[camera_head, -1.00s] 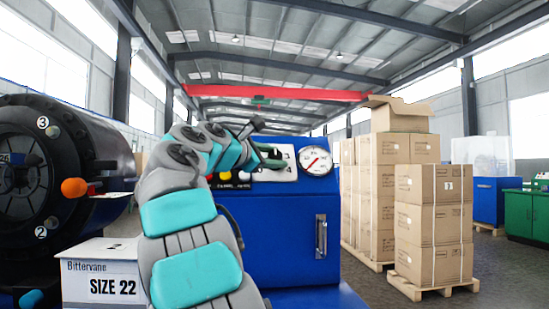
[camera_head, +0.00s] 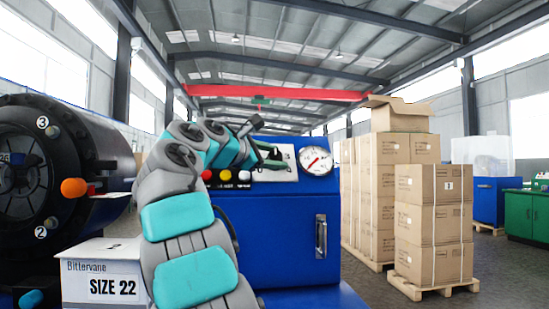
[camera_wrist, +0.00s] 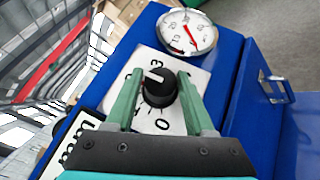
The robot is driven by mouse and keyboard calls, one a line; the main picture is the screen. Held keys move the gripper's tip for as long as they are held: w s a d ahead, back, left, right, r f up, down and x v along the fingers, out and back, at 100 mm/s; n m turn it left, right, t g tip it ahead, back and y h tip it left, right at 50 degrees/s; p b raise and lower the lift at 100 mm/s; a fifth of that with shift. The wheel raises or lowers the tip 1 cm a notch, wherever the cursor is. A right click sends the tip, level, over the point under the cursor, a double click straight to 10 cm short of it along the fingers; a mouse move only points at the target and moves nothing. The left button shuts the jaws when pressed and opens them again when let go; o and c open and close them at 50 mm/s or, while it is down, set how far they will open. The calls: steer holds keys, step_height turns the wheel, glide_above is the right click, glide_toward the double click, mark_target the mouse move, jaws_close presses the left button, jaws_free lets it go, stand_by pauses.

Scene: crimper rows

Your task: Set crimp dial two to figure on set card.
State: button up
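A black round dial knob (camera_wrist: 159,88) with a white pointer mark sits on a white scale plate (camera_wrist: 118,92) in the wrist view. The mark points to the upper left, near the figure 3; a 0 shows below the knob. My gripper (camera_wrist: 160,80) has its two green fingers on either side of the knob, apart, with what look like narrow gaps. In the head view my gripper (camera_head: 262,148) is at the blue machine's (camera_head: 285,225) panel, and my arm hides part of it.
A round gauge (camera_head: 316,160) with a red needle is right of the scale plate. A black drum machine (camera_head: 60,190) with an orange knob (camera_head: 74,188) stands left. Stacked cartons (camera_head: 433,225) stand right.

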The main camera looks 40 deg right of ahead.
steer(key=shift+o, duration=1.4)
steer(key=shift+a, duration=0.15)
steer(key=v, duration=0.7)
steer(key=shift+a, duration=0.3)
steer(key=shift+s, duration=0.1)
